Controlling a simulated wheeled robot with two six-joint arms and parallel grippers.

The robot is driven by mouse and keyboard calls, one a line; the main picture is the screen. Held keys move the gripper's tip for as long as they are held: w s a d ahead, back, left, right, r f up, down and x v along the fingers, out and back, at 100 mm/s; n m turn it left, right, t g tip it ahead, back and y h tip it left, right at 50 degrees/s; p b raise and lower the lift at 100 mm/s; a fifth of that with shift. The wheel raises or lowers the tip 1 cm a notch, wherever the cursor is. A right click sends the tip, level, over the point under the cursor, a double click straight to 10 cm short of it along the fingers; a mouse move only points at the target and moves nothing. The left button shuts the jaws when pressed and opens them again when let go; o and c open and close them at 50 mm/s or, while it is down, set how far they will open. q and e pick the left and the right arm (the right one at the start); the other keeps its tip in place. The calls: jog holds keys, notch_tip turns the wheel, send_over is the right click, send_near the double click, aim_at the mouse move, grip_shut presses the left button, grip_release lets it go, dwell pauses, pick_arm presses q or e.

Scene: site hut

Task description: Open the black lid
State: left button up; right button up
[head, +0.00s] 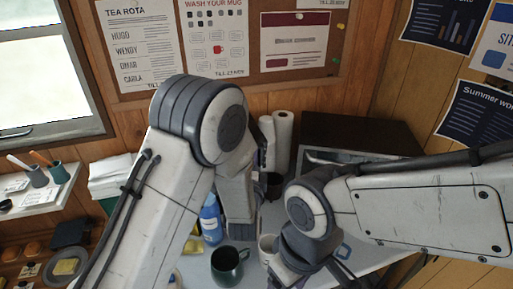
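I cannot make out a black lid for certain. A dark box-like thing (362,131) with a silvery front edge stands at the back right, partly behind my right arm. My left arm bends down in the middle of the head view; its gripper (241,231) points down over the table, between a blue bottle and a white cup. Its fingertips are too small and dark to tell whether they are open. My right arm comes in from the right and bends down at the table's front; its fingers cannot be made out.
A blue bottle (211,220) and a dark green mug (227,265) stand close to my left gripper on the pale table (375,256). White paper rolls (283,140) stand behind. A dark cup (273,186) is between my arms. A shelf (38,196) with pots is at left.

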pick_arm(q)
jog(key=w, duration=0.3)
jog(key=shift+w+d, duration=0.15)
jog(key=shift+d, duration=0.05)
grip_shut()
jog(key=shift+p, duration=0.3)
dwell(1.1)
